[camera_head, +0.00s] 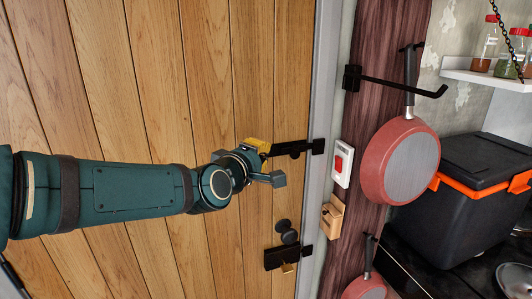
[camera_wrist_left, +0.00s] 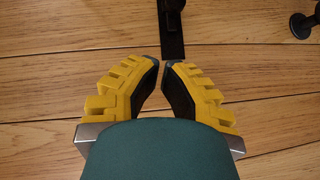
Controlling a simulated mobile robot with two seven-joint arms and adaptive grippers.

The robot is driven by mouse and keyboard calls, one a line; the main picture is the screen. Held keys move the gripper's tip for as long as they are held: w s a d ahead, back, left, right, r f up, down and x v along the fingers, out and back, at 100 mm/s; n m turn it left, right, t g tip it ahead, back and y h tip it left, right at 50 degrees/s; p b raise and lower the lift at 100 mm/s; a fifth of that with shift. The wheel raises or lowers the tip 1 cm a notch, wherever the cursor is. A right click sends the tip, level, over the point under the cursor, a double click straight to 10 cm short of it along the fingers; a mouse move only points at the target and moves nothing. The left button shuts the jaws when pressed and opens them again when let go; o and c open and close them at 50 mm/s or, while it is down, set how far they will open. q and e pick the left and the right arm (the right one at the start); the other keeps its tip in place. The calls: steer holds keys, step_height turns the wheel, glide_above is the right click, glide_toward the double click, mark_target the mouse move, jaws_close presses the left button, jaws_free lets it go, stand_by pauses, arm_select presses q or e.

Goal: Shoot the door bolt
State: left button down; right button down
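The black door bolt (camera_head: 290,147) is mounted on the wooden door (camera_head: 160,80) near its right edge. A dark knob shows on its underside, and a black piece (camera_head: 318,146) sits at its right end by the door frame; I cannot tell whether the bar enters it. My left gripper (camera_head: 264,146) is at the left end of the bolt. In the left wrist view the yellow fingers (camera_wrist_left: 161,63) lean together, tips almost meeting, with nothing visible between them. The black bolt plate (camera_wrist_left: 172,42) starts just past the tips. My right gripper is out of view.
Below the bolt are a round black door knob (camera_head: 288,234) and a black latch plate (camera_head: 278,258). Right of the frame are a red switch (camera_head: 341,163), a wooden holder (camera_head: 333,216), a hanging red pan (camera_head: 402,160) on a black hook and a black box (camera_head: 470,190).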

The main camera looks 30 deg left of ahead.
arm_select(q)
steer(key=shift+s+d+r, duration=0.1)
steer(key=shift+s+r, duration=0.1)
steer(key=shift+s, duration=1.05)
steer(key=shift+s+r, duration=0.15)
steer(key=shift+s, duration=1.1)
steer(key=w+d+f+m+g+h, duration=0.25)
steer(key=d+f+m, duration=0.2)
steer(key=f, duration=0.85)
steer(key=w+d+f+m+g+h, duration=0.1)
steer(key=w+d+f+m+g, duration=0.25)
steer(key=f, duration=1.05)
steer(key=s+d+f+m+g, duration=0.2)
steer(key=s+f, duration=0.3)
steer(key=f, duration=0.3)
steer(key=s+d+f+m+g+h, duration=0.1)
steer(key=s+d+f+m+g, duration=0.2)
steer(key=s+d+f, duration=0.2)
steer(key=s+d+f+m+g+h, duration=0.1)
steer(key=s+d+f+m+g, duration=0.1)
steer(key=s+f, duration=0.4)
step_height(320, 180, down, 5)
steer(key=shift+d+f+m+g, duration=0.1)
steer(key=shift+d+m+g, duration=0.2)
steer(key=shift+d+g, duration=0.7)
steer(key=shift+s+d+t, duration=0.1)
steer(key=shift+d+t, duration=0.05)
steer(key=shift+t, duration=0.15)
